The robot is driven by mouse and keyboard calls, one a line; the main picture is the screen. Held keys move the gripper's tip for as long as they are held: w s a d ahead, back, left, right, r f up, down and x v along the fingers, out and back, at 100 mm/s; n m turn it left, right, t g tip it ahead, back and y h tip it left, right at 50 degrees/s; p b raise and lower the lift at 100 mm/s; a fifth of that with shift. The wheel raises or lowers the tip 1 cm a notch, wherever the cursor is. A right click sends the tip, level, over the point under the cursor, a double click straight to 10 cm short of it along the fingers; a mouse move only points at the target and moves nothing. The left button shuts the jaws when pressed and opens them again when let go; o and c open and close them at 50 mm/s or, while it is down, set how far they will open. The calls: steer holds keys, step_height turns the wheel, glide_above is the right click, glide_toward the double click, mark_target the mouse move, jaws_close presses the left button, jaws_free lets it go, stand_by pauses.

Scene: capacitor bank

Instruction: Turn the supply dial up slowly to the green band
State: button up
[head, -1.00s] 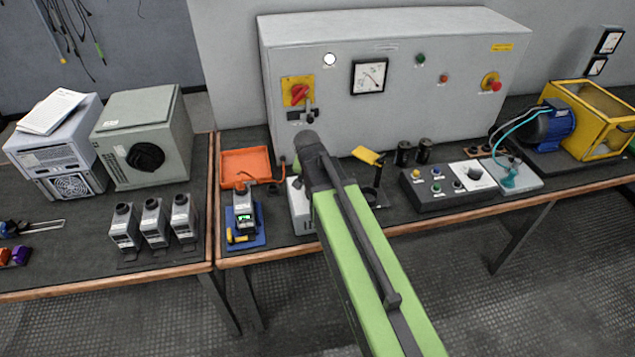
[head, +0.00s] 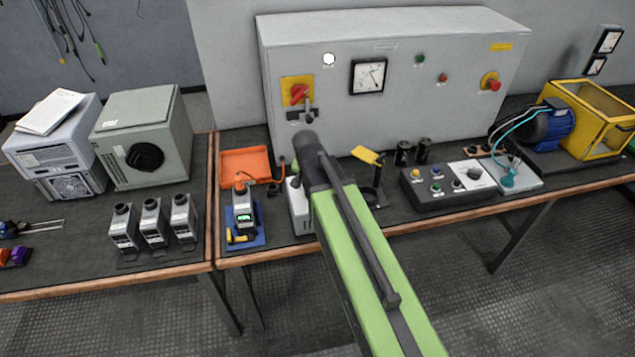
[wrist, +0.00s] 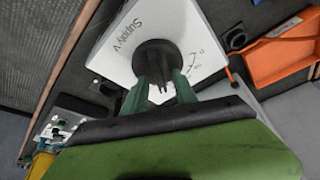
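The white supply box (head: 299,212) stands on the bench, mostly hidden behind my arm in the head view. In the wrist view, the "Supply V" panel (wrist: 118,58) carries a round black dial (wrist: 157,56) with scale marks and a 0 beside it. My gripper (wrist: 163,92) has its two green fingers on either side of the dial's grip and appears shut on it. No green band shows on the visible part of the panel. The gauge (head: 368,76) on the grey cabinet has a dark needle towards the lower right; its scale is too small to read.
An orange tray (head: 245,165) lies left of the supply box, with a meter on a blue base (head: 244,220) in front. A yellow-topped stand (head: 367,155) and a black button box (head: 440,187) stand to the right. The grey cabinet (head: 430,110) rises behind.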

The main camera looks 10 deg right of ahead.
steer(key=p+v, duration=1.6)
steer(key=v, duration=0.1)
steer(key=shift+r, duration=0.15)
steer(key=shift+s, duration=0.1)
stand_by(1.5)
stand_by(1.9)
steer(key=s+d+f+n+g+y+b, duration=0.2)
steer(key=s+f+n, duration=0.3)
steer(key=s, duration=0.3)
steer(key=shift+s+d+f+n+g+b, duration=0.3)
steer(key=shift+d+n+g+b, duration=0.15)
steer(key=shift+g+b, duration=0.45)
